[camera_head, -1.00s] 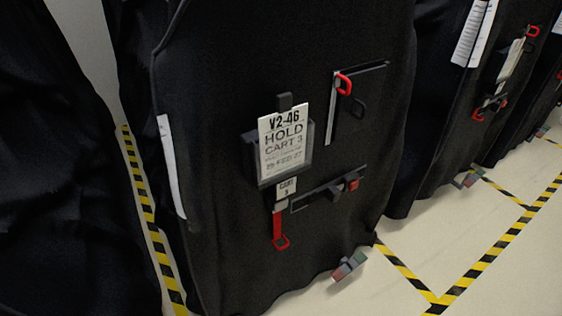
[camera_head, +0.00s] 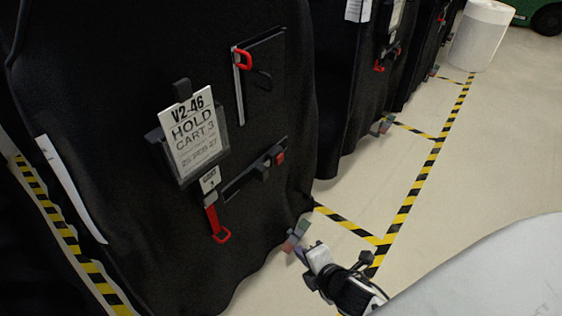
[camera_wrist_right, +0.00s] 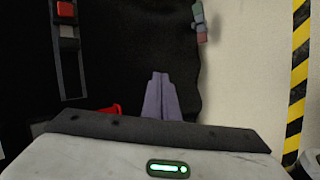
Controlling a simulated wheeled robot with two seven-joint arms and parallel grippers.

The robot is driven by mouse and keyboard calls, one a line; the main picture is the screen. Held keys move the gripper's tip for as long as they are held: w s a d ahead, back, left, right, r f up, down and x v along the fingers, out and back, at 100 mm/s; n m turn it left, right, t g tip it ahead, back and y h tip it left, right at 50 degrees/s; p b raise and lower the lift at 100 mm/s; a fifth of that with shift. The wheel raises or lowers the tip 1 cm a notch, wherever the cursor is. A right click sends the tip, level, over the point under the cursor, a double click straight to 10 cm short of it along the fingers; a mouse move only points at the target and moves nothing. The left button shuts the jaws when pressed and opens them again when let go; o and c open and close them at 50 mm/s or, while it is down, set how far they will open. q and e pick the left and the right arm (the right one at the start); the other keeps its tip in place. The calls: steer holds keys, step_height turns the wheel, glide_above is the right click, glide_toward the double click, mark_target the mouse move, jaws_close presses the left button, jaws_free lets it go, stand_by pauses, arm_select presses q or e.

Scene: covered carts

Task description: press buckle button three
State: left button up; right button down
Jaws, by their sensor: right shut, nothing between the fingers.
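The red button also shows at the top left of the wrist view (camera_wrist_right: 65,9). My right gripper (camera_head: 299,250) is low in the head view, below and right of the buckle and apart from it. Its purple fingers (camera_wrist_right: 160,98) are together and empty in the wrist view, pointing toward the black cover. My left gripper is not in view.
A red pull loop (camera_head: 217,225) hangs under the small cart tag. A red handle (camera_head: 243,59) sits higher on the cover. A small coloured block (camera_head: 297,235) is at the cover's lower edge. Yellow-black floor tape (camera_head: 410,195) and open floor lie to the right, with more covered carts behind.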

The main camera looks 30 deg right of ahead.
mark_target(280, 159)
arm_select(q)
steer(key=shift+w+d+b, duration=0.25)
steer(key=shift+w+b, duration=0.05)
steer(key=shift+b, duration=0.25)
arm_select(e)
steer(key=w+d+r+n+t+h, duration=0.2)
steer(key=w+d+r+n, duration=0.2)
steer(key=n, duration=0.5)
steer(key=w+d+r+n+t+h, duration=0.1)
steer(key=w+d+r+n, duration=0.3)
steer(key=w+d+n, duration=0.4)
steer(key=shift+w+d+r+n+t+h, duration=0.2)
steer(key=shift+w+n+t+h, duration=0.2)
steer(key=shift+n+h, duration=0.5)
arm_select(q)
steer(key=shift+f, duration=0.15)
arm_select(e)
steer(key=shift+a, duration=0.1)
arm_select(q)
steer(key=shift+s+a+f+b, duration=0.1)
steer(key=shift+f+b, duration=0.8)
steer(key=shift+b, duration=0.15)
arm_select(e)
steer(key=w+a, duration=0.3)
steer(key=w, duration=0.5)
steer(key=shift+a, duration=0.2)
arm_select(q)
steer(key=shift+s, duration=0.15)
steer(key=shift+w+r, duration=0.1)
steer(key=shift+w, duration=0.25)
